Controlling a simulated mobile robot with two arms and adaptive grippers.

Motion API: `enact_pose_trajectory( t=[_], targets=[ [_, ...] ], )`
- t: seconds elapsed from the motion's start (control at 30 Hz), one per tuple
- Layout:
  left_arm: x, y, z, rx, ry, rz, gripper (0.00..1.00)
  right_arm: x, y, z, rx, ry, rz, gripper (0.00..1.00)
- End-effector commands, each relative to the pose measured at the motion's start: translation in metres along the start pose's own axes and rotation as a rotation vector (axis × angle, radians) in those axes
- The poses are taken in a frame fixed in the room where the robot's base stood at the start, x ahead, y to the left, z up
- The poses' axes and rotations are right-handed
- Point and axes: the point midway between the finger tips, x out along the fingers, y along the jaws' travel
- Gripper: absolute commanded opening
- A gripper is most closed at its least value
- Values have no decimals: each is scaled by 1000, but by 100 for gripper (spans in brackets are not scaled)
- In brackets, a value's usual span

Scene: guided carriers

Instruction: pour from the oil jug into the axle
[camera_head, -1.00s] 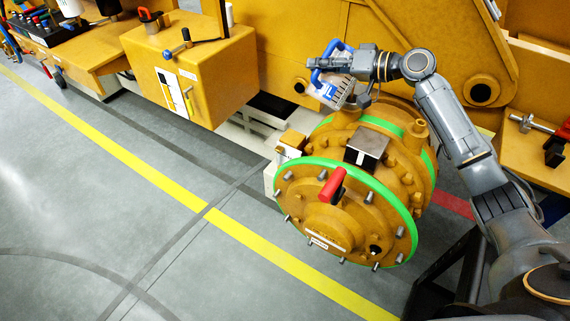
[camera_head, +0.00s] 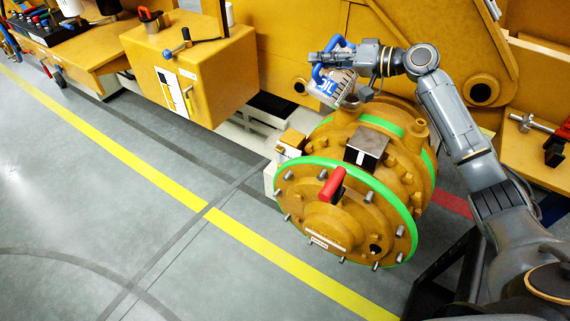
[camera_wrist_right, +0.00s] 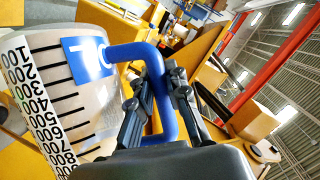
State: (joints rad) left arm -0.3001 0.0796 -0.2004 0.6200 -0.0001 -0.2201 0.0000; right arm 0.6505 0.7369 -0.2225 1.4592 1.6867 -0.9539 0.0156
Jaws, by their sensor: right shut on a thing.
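The oil jug (camera_head: 336,87) is a clear jug with a blue handle, a blue label and a printed scale. My right gripper (camera_head: 318,60) is shut on its blue handle. The jug is held tilted above the axle (camera_head: 330,222), close over a filler neck on its top. In the right wrist view the jug body (camera_wrist_right: 75,90) fills the left side, and the gripper fingers (camera_wrist_right: 155,90) close around the handle. The axle is a round orange housing with green rings, bolts and a red handle on its face. I cannot see any liquid flowing. My left gripper is not in view.
An orange machine wall (camera_head: 300,35) stands behind the axle. An orange box with levers (camera_head: 195,65) is to the left. The grey floor with a yellow line (camera_head: 150,170) is clear in front. A vice-like tool (camera_head: 555,150) lies at the right.

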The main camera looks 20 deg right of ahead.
Motion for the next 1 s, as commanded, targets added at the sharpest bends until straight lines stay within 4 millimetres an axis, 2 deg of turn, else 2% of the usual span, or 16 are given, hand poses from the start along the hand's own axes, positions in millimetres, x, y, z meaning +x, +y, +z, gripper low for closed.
enact_pose_trajectory(
  t=[1.0],
  targets=[
    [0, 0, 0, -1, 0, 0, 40, -5, -7, -14, 58, 9, -29, 0]
  ],
)
